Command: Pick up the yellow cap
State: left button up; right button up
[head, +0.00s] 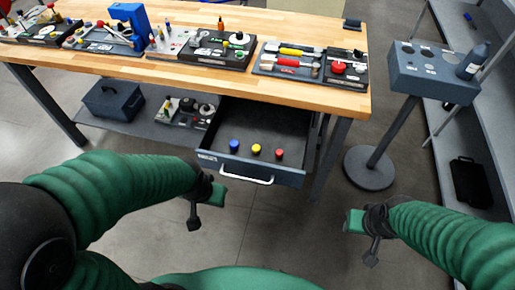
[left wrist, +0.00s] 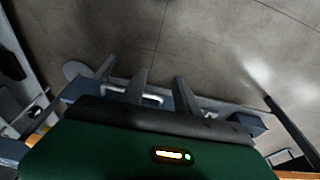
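The yellow cap (head: 256,149) stands in the open drawer (head: 290,174) under the workbench, between a blue cap (head: 234,146) and a red cap (head: 279,154). My left gripper (head: 194,218) is in front of and to the left of the drawer, apart from the caps. In the left wrist view its two fingers (left wrist: 160,86) stand apart with nothing between them. My right gripper (head: 371,256) is at the lower right, away from the drawer. No object shows in it, and its finger gap cannot be made out.
The wooden workbench (head: 190,76) carries several tool trays. The drawer has a white handle (head: 248,179) at its front. A lower shelf holds a dark toolbox (head: 113,100). A grey stand (head: 432,75) with a round base is at the right. The floor before the drawer is clear.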

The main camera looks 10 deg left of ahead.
aim_at(256, 148)
jog(key=i+l+u, duration=0.15)
jog(key=i+l, duration=0.15)
jog(key=i+l+u, duration=0.2)
jog(key=l, duration=0.2)
jog(key=i+l+u, duration=0.15)
jog(key=i+l, duration=0.2)
jog(key=i+l+u, duration=0.2)
jog(key=l, duration=0.25)
